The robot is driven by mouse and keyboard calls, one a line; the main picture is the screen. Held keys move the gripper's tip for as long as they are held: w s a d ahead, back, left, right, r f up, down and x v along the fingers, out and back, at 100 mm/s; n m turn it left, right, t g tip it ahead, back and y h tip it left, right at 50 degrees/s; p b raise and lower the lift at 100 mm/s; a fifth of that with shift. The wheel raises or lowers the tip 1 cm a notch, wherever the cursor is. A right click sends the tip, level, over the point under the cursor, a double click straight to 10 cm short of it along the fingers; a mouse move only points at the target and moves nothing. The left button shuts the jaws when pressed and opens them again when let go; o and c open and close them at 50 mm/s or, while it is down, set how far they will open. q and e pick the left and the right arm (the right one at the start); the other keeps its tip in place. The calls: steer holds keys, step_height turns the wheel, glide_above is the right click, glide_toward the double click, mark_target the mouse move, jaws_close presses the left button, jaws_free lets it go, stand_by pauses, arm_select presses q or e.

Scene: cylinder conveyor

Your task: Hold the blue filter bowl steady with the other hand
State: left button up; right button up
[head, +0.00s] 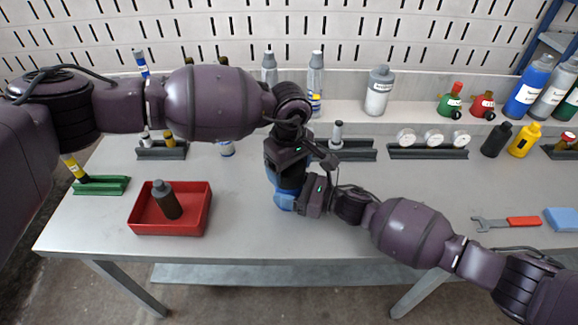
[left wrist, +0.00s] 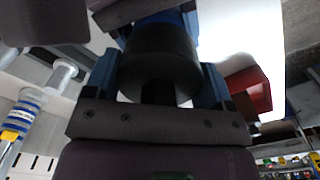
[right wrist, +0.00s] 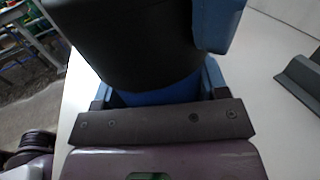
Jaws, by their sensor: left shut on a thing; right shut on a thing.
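The blue filter bowl (head: 286,198) is near the middle of the table in the head view, partly covered by my grippers. In the right wrist view, its blue surface (right wrist: 160,95) shows between the fingers below a wide black cylindrical part (right wrist: 130,45). My left gripper (head: 288,172) comes from above and is shut on the black part, which also shows between its blue fingers in the left wrist view (left wrist: 158,60). My right gripper (head: 298,198) comes in low from the right and is shut on the bowl. The bowl's underside is hidden.
A red tray (head: 145,228) holding a dark bottle (head: 167,199) stands to the left. A wrench (head: 505,222) and blue block (head: 562,219) lie at the right. Racks (head: 428,152) and bottles line the back. The table front is clear.

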arm_select(q)
steer(key=m, duration=0.5)
steer(key=o, duration=1.1)
steer(key=shift+o, duration=0.2)
step_height(320, 180, up, 12)
steer(key=shift+f, duration=0.1)
arm_select(e)
steer(key=o, duration=1.1)
